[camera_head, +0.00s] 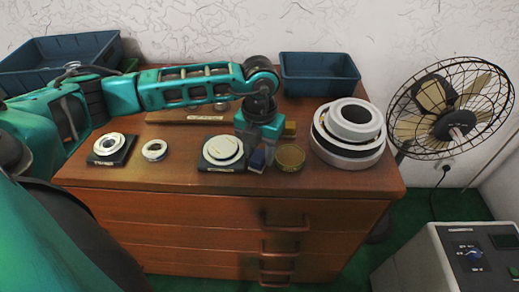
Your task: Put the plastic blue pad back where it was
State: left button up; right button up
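The small dark blue pad (257,160) shows on the wooden cabinet top, between a round white ring on a dark square base (222,152) and a round brass-coloured disc (290,158). My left gripper (259,146) points down right over the pad. Its fingers are hidden by its own body, so I cannot tell whether they are closed around the pad or whether the pad touches the surface. My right gripper is not in view.
A second ring on a dark base (110,148) and a loose ring (154,150) lie to the left. Large stacked rings (350,125) stand at the right. Blue bins (320,75) (60,52) stand at the back. A fan (450,108) stands beside the cabinet. The front edge strip is clear.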

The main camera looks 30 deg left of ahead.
aim_at(260, 154)
pick_arm(q)
jog(key=shift+r, duration=0.3)
notch_tip(260, 154, up, 12)
jog(key=shift+p, duration=0.45)
jog(key=shift+f, duration=0.15)
